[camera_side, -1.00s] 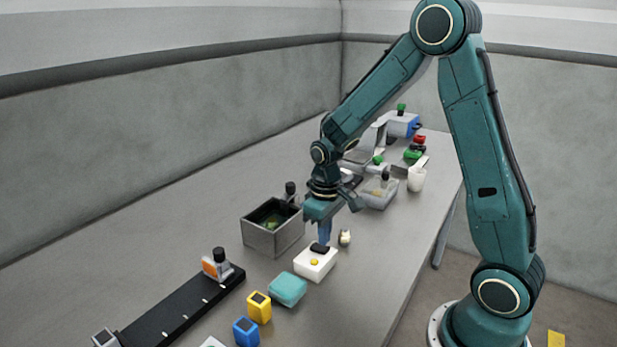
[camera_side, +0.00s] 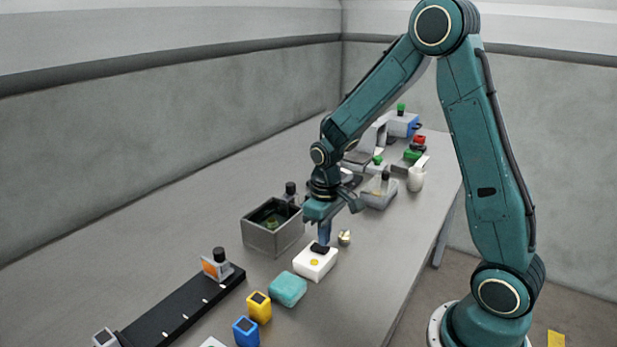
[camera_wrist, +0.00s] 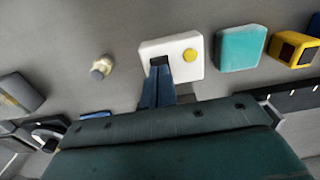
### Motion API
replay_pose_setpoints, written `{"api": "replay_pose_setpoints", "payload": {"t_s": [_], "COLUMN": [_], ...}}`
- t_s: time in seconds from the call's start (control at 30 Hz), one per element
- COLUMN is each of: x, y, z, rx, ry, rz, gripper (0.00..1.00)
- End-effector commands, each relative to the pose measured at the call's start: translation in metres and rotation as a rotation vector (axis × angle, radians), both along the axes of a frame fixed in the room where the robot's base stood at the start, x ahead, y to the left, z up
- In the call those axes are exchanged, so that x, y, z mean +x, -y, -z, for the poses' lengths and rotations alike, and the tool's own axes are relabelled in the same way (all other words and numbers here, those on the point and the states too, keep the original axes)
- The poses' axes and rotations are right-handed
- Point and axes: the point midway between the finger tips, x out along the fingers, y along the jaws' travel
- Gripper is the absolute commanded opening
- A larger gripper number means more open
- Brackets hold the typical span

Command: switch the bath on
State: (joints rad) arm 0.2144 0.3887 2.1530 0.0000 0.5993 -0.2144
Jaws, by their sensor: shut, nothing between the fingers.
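A white switch box (camera_side: 316,263) with a black rocker (camera_side: 319,248) and a yellow round spot (camera_side: 314,262) sits on the table. It also shows in the wrist view (camera_wrist: 183,48). My gripper (camera_side: 323,240) is shut and empty, pointing down, with its blue fingertips at the black rocker. The fingers hide most of the rocker in the wrist view; I cannot tell whether it is pressed. A grey open-topped bath (camera_side: 262,238) stands left of the gripper, with a dark inside and a small greenish thing in it.
A small brass-and-grey knob (camera_side: 344,237) stands right of the fingers. A teal block (camera_side: 287,289), a yellow block (camera_side: 259,307) and a blue block (camera_side: 246,331) lie nearer the camera. A black rail (camera_side: 185,312) runs at front left. Table left of the bath is clear.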

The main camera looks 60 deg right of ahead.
Motion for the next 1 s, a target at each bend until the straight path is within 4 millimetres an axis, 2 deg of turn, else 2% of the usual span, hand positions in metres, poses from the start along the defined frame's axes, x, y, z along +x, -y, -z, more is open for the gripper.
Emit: {"api": "replay_pose_setpoints", "payload": {"t_s": [1.0], "x": [0.000], "y": [0.000], "z": [0.011], "rx": [0.000], "ry": [-0.001], "rz": [0.000], "gripper": [0.00]}}
